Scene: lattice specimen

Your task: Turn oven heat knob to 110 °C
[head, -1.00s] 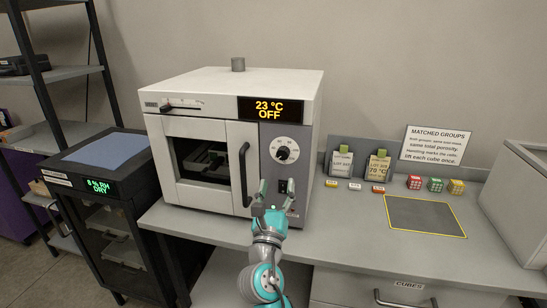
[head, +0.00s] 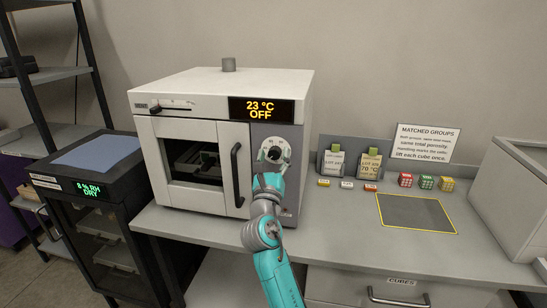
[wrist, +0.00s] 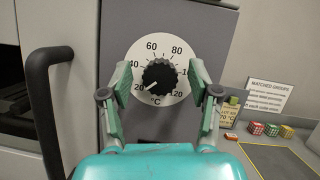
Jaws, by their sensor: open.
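The oven's black heat knob (wrist: 160,76) sits on a round white dial marked in °C; its white pointer is at the lower left, by the 20 mark. The knob also shows in the head view (head: 275,153), partly covered by my gripper (head: 272,168). In the wrist view my gripper (wrist: 160,80) is open, with one finger on each side of the knob and a gap on both sides. I cannot tell how far the fingertips are from the panel. The oven display (head: 261,110) reads 23 °C, OFF.
The oven door handle (wrist: 48,105) stands out just left of my gripper. Right of the oven are label cards (head: 369,167), several small colored cubes (head: 427,182) and a yellow-edged mat (head: 415,213). A dark cabinet (head: 90,215) stands left of the bench.

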